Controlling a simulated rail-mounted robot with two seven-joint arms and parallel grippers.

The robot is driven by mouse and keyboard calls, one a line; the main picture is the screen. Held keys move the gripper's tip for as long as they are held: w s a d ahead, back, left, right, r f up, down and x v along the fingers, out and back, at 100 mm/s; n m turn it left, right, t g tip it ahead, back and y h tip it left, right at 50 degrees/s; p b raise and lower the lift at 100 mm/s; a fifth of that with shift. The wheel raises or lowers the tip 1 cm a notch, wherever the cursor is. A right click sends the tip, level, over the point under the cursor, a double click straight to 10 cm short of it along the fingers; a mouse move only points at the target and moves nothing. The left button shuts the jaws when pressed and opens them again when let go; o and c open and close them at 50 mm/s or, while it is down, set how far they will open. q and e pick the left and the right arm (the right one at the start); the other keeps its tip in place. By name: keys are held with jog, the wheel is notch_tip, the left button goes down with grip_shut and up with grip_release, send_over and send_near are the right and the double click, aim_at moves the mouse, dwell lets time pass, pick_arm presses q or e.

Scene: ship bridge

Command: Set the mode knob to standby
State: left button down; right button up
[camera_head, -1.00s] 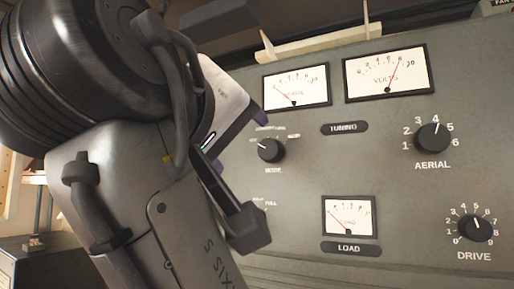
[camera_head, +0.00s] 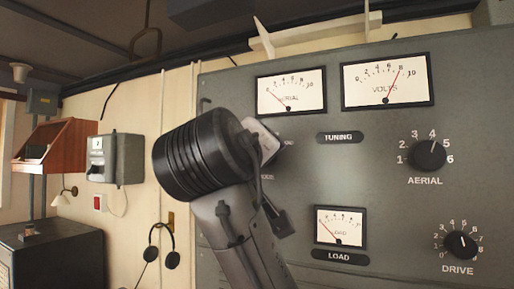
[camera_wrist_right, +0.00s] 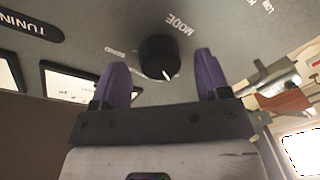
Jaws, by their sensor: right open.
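The black mode knob (camera_wrist_right: 158,55) shows in the right wrist view on the grey panel, with the word MODE beside it. Its white pointer line points toward the lower right of that view, and the small position labels are too blurred to read surely. My right gripper (camera_wrist_right: 163,66) is open, with purple fingertips on either side of the knob and a gap on each side. Contact is not visible. In the head view my right arm covers the knob, and only part of the gripper's pale body (camera_head: 266,140) shows. My left gripper is not in view.
A headset (camera_head: 160,247) hangs on the wall at left. A dark cabinet (camera_head: 55,262) stands at lower left.

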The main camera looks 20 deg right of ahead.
jog(key=shift+w+d, duration=0.2)
jog(key=c, duration=0.9)
